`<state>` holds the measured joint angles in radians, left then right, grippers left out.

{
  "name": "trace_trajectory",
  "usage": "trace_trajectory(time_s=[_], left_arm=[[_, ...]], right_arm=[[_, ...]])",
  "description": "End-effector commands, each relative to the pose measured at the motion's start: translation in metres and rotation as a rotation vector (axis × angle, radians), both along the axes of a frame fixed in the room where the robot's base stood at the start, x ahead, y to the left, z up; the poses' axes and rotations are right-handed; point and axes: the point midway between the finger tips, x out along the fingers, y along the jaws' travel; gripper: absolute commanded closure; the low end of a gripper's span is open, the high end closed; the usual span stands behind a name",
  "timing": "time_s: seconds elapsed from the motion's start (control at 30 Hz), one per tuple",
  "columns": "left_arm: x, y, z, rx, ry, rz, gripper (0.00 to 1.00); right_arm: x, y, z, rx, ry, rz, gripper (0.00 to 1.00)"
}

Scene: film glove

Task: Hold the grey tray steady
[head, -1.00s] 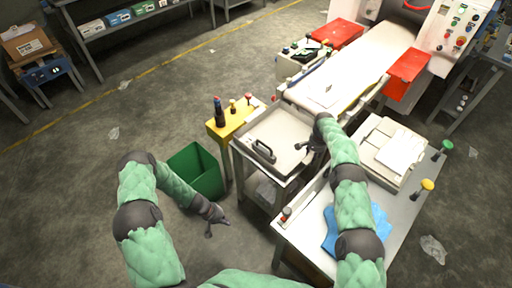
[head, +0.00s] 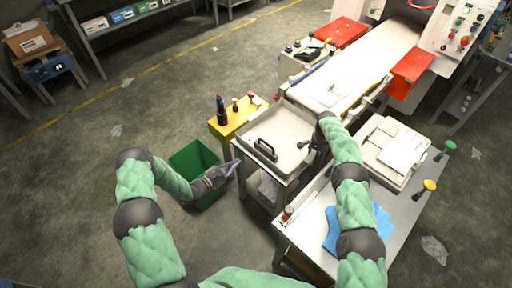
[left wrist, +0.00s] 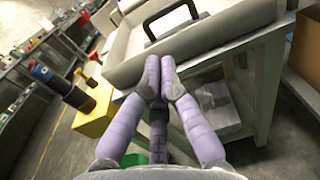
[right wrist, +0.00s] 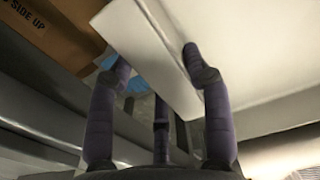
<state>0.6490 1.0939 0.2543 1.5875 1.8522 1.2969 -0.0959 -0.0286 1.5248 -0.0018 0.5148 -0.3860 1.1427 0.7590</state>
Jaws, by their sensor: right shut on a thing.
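The grey tray (head: 284,118) sits on a small metal cart, with a black handle (head: 264,150) standing at its near left side. My right gripper (head: 318,140) is at the tray's right side. In the right wrist view its fingers (right wrist: 158,62) are shut on the tray's pale wall (right wrist: 150,50). My left gripper (head: 236,162) is just off the tray's near left edge. In the left wrist view its fingertips (left wrist: 160,62) are together, in front of the tray wall (left wrist: 215,30), with nothing visible between them. Whether they touch the wall is unclear.
A green bin (head: 192,158) stands under my left forearm. A yellow stand (head: 232,122) with bottles is left of the tray. A conveyor (head: 360,62) lies behind it. A metal table (head: 395,208) with a blue cloth (head: 376,226) is at the right.

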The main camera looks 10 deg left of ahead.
Motion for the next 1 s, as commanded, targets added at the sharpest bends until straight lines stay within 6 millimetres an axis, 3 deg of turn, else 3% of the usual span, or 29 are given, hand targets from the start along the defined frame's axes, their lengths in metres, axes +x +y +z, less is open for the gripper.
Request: trace_trajectory(time_s=[0.03,0.27,0.7,1.0], left_arm=[[0.002,0.001,0.001,-0.010,-0.003,0.008,1.00],[0.024,-0.014,0.003,-0.017,-0.004,0.012,1.00],[0.089,-0.060,0.002,-0.014,-0.005,0.011,1.00],[0.114,-0.076,0.002,-0.013,-0.003,0.013,1.00]], right_arm=[[-0.005,-0.002,-0.007,-0.004,0.014,0.001,1.00],[-0.005,-0.002,-0.007,-0.005,0.015,0.001,1.00],[-0.005,-0.002,-0.007,-0.004,0.014,0.001,1.00],[-0.005,-0.002,-0.007,-0.004,0.014,0.002,1.00]])
